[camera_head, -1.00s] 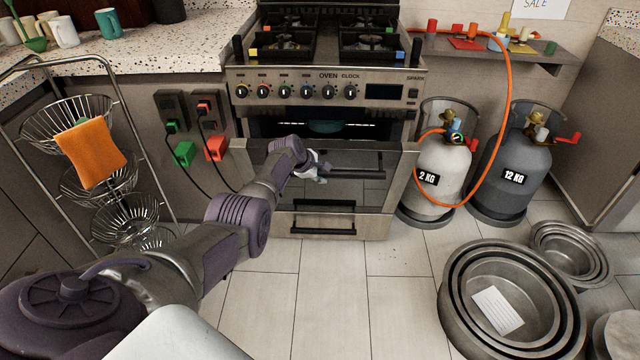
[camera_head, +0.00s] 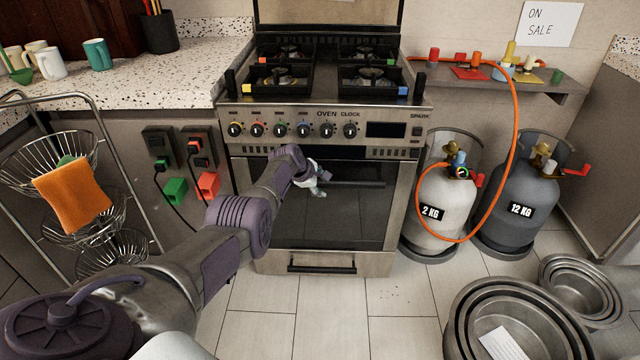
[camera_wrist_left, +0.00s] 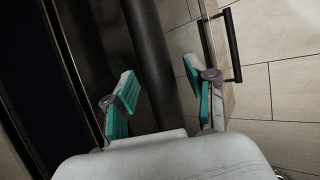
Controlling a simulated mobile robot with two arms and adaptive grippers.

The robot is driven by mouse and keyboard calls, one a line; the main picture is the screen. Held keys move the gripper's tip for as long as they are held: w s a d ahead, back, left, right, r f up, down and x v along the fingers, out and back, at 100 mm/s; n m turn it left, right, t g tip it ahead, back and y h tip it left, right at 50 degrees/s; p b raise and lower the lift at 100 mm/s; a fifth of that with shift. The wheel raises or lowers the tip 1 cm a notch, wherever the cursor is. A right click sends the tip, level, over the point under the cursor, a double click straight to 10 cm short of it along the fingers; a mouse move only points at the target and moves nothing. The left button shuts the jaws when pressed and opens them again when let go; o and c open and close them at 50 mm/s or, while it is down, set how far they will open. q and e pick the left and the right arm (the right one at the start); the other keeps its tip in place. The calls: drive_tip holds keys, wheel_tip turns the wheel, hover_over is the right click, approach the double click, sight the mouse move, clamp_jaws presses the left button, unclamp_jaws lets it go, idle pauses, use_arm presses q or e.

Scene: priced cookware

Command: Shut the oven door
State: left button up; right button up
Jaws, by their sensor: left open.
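The oven door (camera_head: 330,222), with a dark glass pane in a steel frame, stands upright against the oven front below the control panel in the head view. I cannot tell whether a thin gap is left at its top. Its dark bar handle (camera_head: 355,183) runs across the upper door. My left gripper (camera_head: 316,184) is at the left part of the handle. In the left wrist view my left gripper (camera_wrist_left: 165,95) is open, with teal pads, and the dark bar (camera_wrist_left: 150,50) runs between or just beyond its fingers. Contact is unclear. My right gripper is out of view.
A drawer with a black handle (camera_head: 321,265) is below the door. A white gas cylinder (camera_head: 440,200) and a grey one (camera_head: 517,205) stand to the right, with an orange hose. A wire basket rack (camera_head: 75,190) is left. Nested metal pans (camera_head: 515,310) lie front right.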

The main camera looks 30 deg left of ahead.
use_arm(q)
drive_tip(key=shift+s+r, duration=0.1)
drive_tip(key=shift+s+a+r, duration=0.15)
drive_tip(key=shift+s+r, duration=0.15)
drive_tip(key=shift+r, duration=0.1)
drive_tip(key=v, duration=1)
drive_tip(key=shift+s+r, duration=0.25)
